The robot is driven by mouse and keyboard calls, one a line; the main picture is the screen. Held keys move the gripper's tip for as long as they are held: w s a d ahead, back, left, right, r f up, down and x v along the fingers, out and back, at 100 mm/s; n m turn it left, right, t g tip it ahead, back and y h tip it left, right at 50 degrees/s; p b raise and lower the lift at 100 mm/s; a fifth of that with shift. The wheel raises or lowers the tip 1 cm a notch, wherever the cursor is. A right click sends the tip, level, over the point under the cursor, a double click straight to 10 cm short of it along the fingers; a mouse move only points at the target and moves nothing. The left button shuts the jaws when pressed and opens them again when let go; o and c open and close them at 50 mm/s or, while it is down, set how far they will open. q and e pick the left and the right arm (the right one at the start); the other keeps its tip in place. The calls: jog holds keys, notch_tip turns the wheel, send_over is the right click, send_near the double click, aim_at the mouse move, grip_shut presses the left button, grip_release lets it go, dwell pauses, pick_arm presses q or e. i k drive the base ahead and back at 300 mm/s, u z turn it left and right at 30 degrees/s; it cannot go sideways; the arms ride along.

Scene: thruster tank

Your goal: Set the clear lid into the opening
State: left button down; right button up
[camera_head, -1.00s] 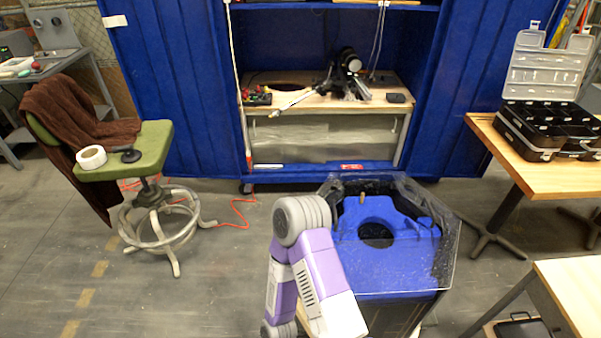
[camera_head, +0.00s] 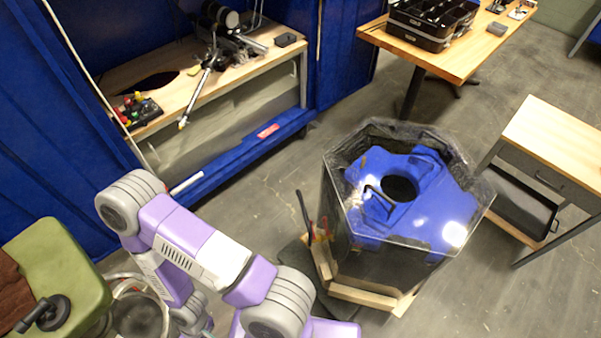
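A dark hexagonal tank (camera_head: 350,262) stands right of centre. Its upper part has clear, glossy edges, and a blue moulded insert (camera_head: 432,205) with a round dark opening (camera_head: 398,188) sits inside the rim. A thin black bent handle (camera_head: 378,197) shows left of the opening. I cannot tell whether it belongs to the clear lid, because a separate lid is hard to make out against the clear rim and glare. A purple and grey arm of mine crosses the lower left, apart from the tank. Neither gripper shows.
A blue cabinet with a wooden workbench (camera_head: 200,91) stands at upper left. A wooden table (camera_head: 378,38) holds a black organizer case (camera_head: 432,28). Another wooden table (camera_head: 560,135) is at right. A green stool (camera_head: 62,262) holds a black object (camera_head: 45,314). Floor is clear between cabinet and tank.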

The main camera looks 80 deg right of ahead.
aim_at(389, 169)
jog(key=i, duration=0.45)
jog(key=z, duration=3)
